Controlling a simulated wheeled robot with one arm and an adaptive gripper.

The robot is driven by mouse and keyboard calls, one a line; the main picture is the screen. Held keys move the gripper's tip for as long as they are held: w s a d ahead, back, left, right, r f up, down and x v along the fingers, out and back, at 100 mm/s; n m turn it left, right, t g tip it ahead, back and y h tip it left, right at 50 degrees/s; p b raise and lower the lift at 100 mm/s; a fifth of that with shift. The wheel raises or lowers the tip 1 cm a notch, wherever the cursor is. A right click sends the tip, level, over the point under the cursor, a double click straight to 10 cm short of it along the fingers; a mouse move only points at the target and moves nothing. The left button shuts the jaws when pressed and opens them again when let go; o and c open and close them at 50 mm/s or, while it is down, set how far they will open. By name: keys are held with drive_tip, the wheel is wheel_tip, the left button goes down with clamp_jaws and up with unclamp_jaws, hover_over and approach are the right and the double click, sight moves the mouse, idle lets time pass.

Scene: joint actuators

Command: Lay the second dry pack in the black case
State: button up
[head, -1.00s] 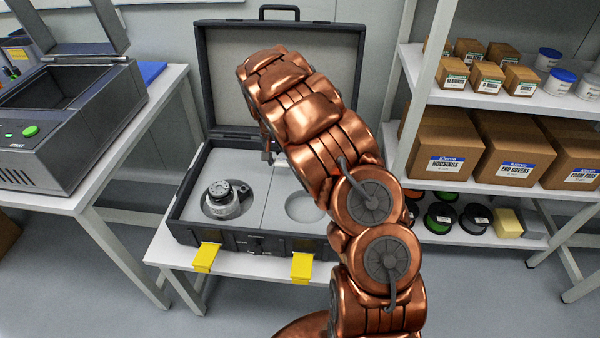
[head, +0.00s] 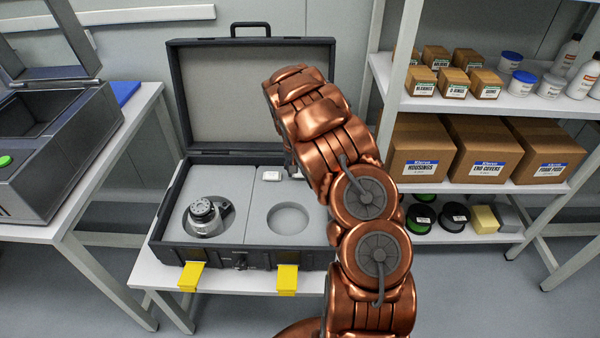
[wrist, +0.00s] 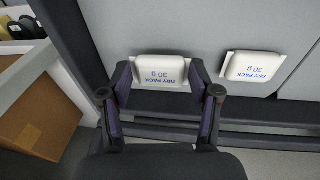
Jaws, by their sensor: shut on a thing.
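The black case (head: 163,222) stands open on a white table, its lid upright behind it. One white dry pack (head: 270,175) lies on the grey foam near the case's back edge; it also shows at right in the wrist view (wrist: 253,66). My gripper (wrist: 160,88) is shut on the second dry pack (wrist: 160,71), its fingers at the pack's two ends. This pack is beside the first, over the foam near the back rim. I cannot tell whether it touches the foam. In the head view my arm hides the gripper.
A grey actuator (head: 203,215) sits in the case's left round pocket; the other round pocket (head: 288,218) is empty. Shelves with cartons (head: 430,150) and bottles stand right. A grey machine (head: 60,140) stands on the left table. The open lid (head: 250,95) rises behind.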

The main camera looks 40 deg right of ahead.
drive_tip(key=shift+f, duration=0.8)
drive_tip(key=o, duration=0.9)
drive_tip(key=shift+f, duration=0.1)
wheel_tip(320, 180, up, 11)
drive_tip(key=a+b, duration=0.1)
drive_tip(key=a, duration=0.1)
drive_tip(key=s+a+r+n, duration=0.1)
drive_tip(key=s+a+r, duration=0.7)
drive_tip(key=s+r, duration=0.1)
drive_tip(key=s+a+n, duration=0.2)
drive_tip(key=s+a, duration=0.4)
drive_tip(key=s, duration=0.4)
drive_tip(key=s+a+r+n+g+y, duration=0.1)
drive_tip(key=s+a+n, duration=0.1)
drive_tip(key=s+a, duration=0.4)
drive_tip(key=s+a+r+n+g+y, duration=0.1)
drive_tip(key=s+a, duration=0.5)
drive_tip(key=s, duration=0.9)
drive_tip(key=shift+s+a+r+n, duration=0.1)
drive_tip(key=shift+s+a+n, duration=0.15)
drive_tip(key=shift+n, duration=0.45)
